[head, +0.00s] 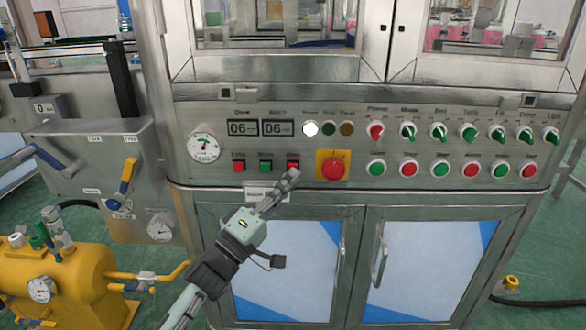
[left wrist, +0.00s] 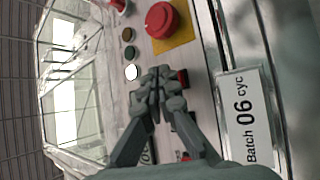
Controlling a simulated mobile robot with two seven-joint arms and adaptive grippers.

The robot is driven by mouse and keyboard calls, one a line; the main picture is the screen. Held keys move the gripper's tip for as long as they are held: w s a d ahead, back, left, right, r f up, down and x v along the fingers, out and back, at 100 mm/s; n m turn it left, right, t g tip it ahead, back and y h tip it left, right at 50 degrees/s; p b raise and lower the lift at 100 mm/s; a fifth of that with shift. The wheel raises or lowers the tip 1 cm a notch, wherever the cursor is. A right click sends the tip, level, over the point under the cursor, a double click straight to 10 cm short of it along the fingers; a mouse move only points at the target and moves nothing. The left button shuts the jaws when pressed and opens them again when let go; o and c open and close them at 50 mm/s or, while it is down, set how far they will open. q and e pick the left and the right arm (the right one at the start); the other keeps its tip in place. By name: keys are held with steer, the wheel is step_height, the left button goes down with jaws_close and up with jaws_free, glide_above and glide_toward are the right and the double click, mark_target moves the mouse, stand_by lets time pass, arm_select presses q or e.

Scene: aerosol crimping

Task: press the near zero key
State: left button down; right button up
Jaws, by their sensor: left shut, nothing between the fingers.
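In the left wrist view the closed fingertips (left wrist: 159,76) lie beside the red key. I cannot tell whether they touch it. My right gripper is not in view.
A green key (head: 265,166) and another red key (head: 238,166) are to the left. A red emergency button (head: 334,168) on a yellow plate is close on the right. The displays (head: 243,128) read 06. A "Batch 06 cyc" label (left wrist: 246,125) hangs below the keys.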

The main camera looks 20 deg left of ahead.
arm_select(q)
steer(key=shift+w+a, duration=0.1)
steer(key=shift+w, duration=0.25)
steer(key=shift+w+a+p, duration=0.1)
steer(key=shift+w+p, duration=0.2)
steer(key=shift+w, duration=0.1)
stand_by(0.6)
steer(key=shift+s, duration=0.1)
steer(key=shift+s+d+p, duration=0.25)
steer(key=shift+s+p, duration=0.3)
steer(key=shift+s, duration=0.15)
